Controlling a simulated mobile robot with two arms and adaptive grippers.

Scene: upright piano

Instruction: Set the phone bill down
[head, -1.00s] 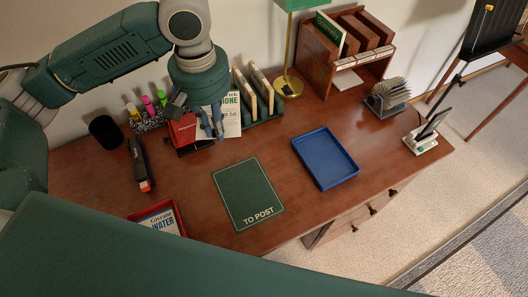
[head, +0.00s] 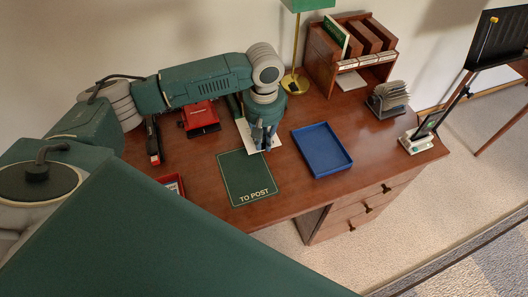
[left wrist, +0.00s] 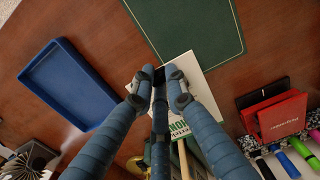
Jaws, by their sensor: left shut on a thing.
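The phone bill (head: 245,131) is a white sheet with green print. My left gripper (head: 264,140) is shut on it and points down over the desk. In the left wrist view the sheet (left wrist: 193,78) shows between and beyond the fingers, partly covered by them. It is just behind the green "TO POST" mat (head: 246,175) and left of the blue tray (head: 322,150). I cannot tell whether the sheet touches the desk. My right gripper is not in view.
A red stamp-like holder (head: 200,118) and a black stapler-like object (head: 153,140) stand at the back left. A red tray (head: 173,184) is partly hidden by my body. A lamp (head: 294,84), a wooden organiser (head: 350,55) and a card file (head: 388,100) stand at the back right. The mat is bare.

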